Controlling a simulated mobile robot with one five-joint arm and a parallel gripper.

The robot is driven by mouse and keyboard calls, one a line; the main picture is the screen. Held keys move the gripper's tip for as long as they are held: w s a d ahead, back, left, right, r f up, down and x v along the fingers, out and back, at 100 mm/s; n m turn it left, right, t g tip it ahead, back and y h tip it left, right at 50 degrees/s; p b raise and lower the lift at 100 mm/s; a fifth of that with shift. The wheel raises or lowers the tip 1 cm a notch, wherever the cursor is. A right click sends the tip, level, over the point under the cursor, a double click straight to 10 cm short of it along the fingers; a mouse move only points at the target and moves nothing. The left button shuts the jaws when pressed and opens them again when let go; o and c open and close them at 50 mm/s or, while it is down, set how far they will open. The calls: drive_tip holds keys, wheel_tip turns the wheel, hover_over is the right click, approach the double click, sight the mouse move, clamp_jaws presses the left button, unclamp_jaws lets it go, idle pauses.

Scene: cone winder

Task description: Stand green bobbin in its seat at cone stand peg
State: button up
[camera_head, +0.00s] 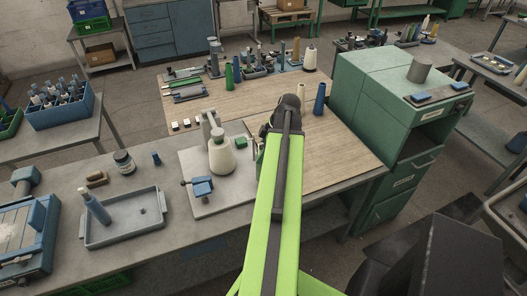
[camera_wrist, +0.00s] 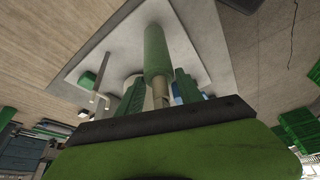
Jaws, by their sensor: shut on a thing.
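The green bobbin (camera_wrist: 156,48) is a green cylinder with a tan lower end, seen in the wrist view. My gripper (camera_wrist: 160,88) is shut on it by that tan end, one jaw on each side. Behind the bobbin lies the light grey base plate (camera_wrist: 205,63). In the head view this plate (camera_head: 190,208) carries a cream cone (camera_head: 221,157), a grey post and a blue clamp (camera_head: 202,187). I cannot make out a bare peg or seat, or whether the bobbin touches the plate.
A blue cone (camera_head: 320,98) stands right of my arm. A grey tray (camera_head: 124,232) is at left.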

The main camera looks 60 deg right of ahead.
drive_tip(key=shift+f, duration=0.2)
drive_tip(key=shift+f+b, duration=0.35)
drive_tip(key=shift+b, duration=0.15)
drive_tip(key=o, duration=1.3)
drive_tip(key=shift+c, duration=0.2)
drive_tip(key=p+v, duration=1.6)
drive_tip(key=v, duration=0.1)
drive_tip(key=shift+r, duration=0.15)
